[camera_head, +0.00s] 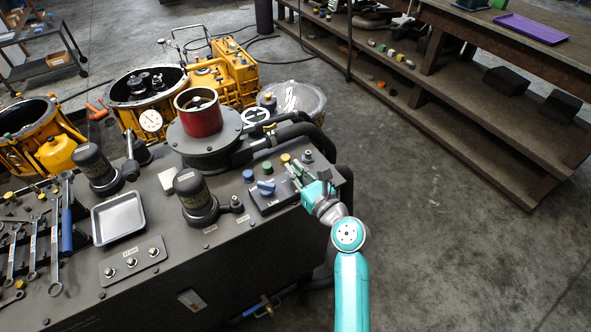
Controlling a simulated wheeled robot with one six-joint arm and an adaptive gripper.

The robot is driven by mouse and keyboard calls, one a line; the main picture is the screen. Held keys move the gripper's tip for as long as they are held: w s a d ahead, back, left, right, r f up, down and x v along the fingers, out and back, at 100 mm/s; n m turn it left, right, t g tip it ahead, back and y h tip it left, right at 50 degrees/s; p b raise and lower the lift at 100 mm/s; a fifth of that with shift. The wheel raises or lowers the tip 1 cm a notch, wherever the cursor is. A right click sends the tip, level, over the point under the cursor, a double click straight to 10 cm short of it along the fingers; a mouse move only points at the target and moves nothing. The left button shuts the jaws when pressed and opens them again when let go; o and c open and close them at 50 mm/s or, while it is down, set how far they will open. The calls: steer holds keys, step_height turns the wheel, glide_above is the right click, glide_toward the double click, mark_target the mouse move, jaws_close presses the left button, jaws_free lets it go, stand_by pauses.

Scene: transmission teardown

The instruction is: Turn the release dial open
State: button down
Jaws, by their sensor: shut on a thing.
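My gripper (294,174) reaches in from the right over the top of the dark machine (210,250). It is shut on a small part at the right end of a low dark control box (268,207). That part is mostly hidden by the fingers; it appears to be the release dial, but its turn angle cannot be told. A blue knob (266,187) stands on the same box, left of the fingers and apart from them.
Small coloured knobs, including a green one (267,167) and a yellow one (285,158), line the box's far side. Black hoses (310,135) curve behind. A metal tray (118,218) and wrenches (54,245) lie left. The floor to the right is clear.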

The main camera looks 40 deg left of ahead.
steer(key=n+g, duration=0.2)
steer(key=g, duration=0.2)
steer(key=n+g+y, duration=0.1)
steer(key=n+g, duration=0.2)
steer(key=g, duration=0.1)
steer(key=shift+w, duration=0.15)
steer(key=n+g+h, duration=0.1)
steer(key=n+g, duration=0.1)
steer(key=g, duration=0.1)
steer(key=n+g+h, duration=0.1)
steer(key=n+g, duration=0.2)
steer(key=g, duration=0.1)
steer(key=shift+n+g+h, duration=0.3)
steer(key=shift+g+h, duration=0.2)
steer(key=c, duration=1.2)
jaws_free()
steer(key=shift+d, duration=0.1)
steer(key=v, duration=1.1)
steer(key=shift+w+d+f, duration=0.1)
steer(key=shift+d, duration=0.3)
